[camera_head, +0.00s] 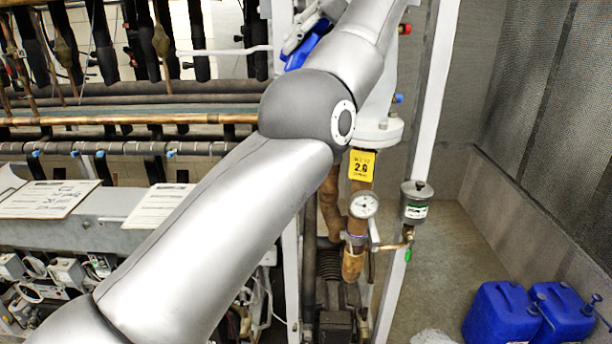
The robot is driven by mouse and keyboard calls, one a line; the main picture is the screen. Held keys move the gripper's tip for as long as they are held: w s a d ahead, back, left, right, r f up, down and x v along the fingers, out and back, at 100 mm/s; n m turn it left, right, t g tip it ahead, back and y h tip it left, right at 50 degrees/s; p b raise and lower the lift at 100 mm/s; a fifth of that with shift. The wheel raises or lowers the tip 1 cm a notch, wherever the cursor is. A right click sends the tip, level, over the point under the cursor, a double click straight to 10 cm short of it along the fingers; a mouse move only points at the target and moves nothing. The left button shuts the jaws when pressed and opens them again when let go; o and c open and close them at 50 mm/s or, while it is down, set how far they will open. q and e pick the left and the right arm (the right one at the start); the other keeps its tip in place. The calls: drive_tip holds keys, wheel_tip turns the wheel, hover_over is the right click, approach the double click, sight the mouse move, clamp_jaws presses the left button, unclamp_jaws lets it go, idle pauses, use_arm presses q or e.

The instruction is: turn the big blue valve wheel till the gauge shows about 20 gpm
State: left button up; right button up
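The big blue valve wheel (307,46) shows only as a small blue piece at the top middle, mostly hidden behind my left arm. My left arm crosses the view from the lower left to the top. Grey parts of my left gripper (303,30) show at the blue piece, overlapping it in the picture. I cannot tell whether the fingers are closed on the wheel or only beside it. A round white gauge (364,205) sits on the copper pipe below; its needle is too small to read. My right gripper is not in view.
A yellow tag (362,165) hangs above the gauge. A grey canister (416,203) is beside it, near a white upright post (434,90). Blue jugs (502,314) stand on the floor at the lower right. Pipes and machinery fill the left; the floor at right is partly clear.

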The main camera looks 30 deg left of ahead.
use_arm(q)
drive_tip(key=shift+w+a, duration=0.1)
drive_tip(key=shift+a, duration=0.05)
drive_tip(key=shift+s+m+t+y, duration=0.2)
drive_tip(key=shift+m+t+y, duration=0.1)
drive_tip(key=shift+t+y, duration=0.5)
